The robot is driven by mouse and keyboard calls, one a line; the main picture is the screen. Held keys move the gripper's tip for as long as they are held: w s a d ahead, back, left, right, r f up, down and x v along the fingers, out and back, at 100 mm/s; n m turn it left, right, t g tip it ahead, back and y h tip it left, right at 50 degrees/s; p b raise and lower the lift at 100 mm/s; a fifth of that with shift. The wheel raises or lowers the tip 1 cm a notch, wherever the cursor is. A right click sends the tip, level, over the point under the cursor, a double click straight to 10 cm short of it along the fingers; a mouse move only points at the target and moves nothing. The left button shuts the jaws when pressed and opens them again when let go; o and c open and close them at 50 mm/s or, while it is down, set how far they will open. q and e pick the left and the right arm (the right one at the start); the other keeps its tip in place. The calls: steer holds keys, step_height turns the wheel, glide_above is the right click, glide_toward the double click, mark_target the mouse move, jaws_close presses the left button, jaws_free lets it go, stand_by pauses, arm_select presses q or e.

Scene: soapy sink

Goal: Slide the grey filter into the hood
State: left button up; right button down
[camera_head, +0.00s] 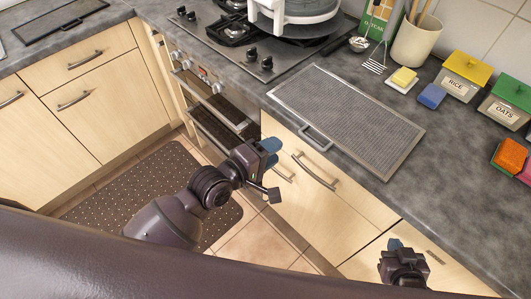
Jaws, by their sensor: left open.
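The grey filter (348,112) is a flat mesh panel in a metal frame. It lies on the worktop right of the hob, with a wire handle (316,138) at its near left edge. My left gripper (272,171) is open and empty, in front of the cabinet fronts, below and left of the filter and apart from it. My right gripper (404,257) is low at the right, in front of the cabinets and clear of the filter; its jaw opening does not show clearly. I cannot make out the hood in this view.
The hob (222,38) carries a large white-and-steel pot (297,12). Another dark mesh panel (62,20) lies at the far left.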

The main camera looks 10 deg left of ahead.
arm_select(q)
steer(key=x, duration=0.9)
jaws_close()
